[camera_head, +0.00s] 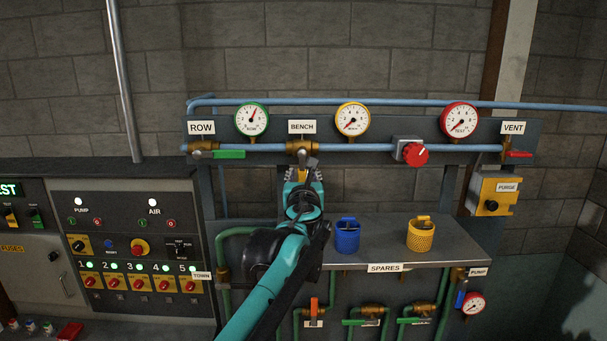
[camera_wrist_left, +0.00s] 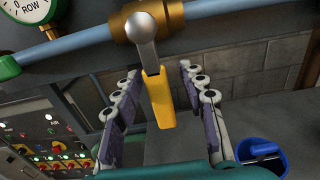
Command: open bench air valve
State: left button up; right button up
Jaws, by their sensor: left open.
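The brass bench air valve (camera_head: 301,147) sits on the blue pipe under the BENCH label (camera_head: 302,127). In the left wrist view its brass body (camera_wrist_left: 130,28) is at the top, with a grey lever stem and a yellow handle (camera_wrist_left: 158,98) hanging down, across the pipe. My left gripper (camera_head: 304,175) is just below the valve, open. In the left wrist view its fingers (camera_wrist_left: 157,76) stand on both sides of the yellow handle, with a gap on each side. In the head view the gripper and arm hide most of the handle. My right gripper is not in view.
The ROW valve with a green handle (camera_head: 229,154) is to the left. A red knob (camera_head: 415,154) and the VENT valve with a red handle (camera_head: 518,154) are to the right.

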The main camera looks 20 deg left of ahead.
pick_arm(q)
jog(key=shift+s+a+r, duration=0.1)
jog(key=shift+s+a, duration=0.05)
grip_shut()
jog(key=w+d+r+n+p, duration=0.1)
jog(key=d+r+n, duration=0.1)
jog(key=n, duration=0.7)
jog(key=d+r+n+p, duration=0.2)
jog(key=d+r+n, duration=0.1)
jog(key=n, duration=0.6)
jog(key=shift+w+d+r, duration=0.3)
jog(key=shift+w, duration=0.1)
dwell(0.6)
grip_release()
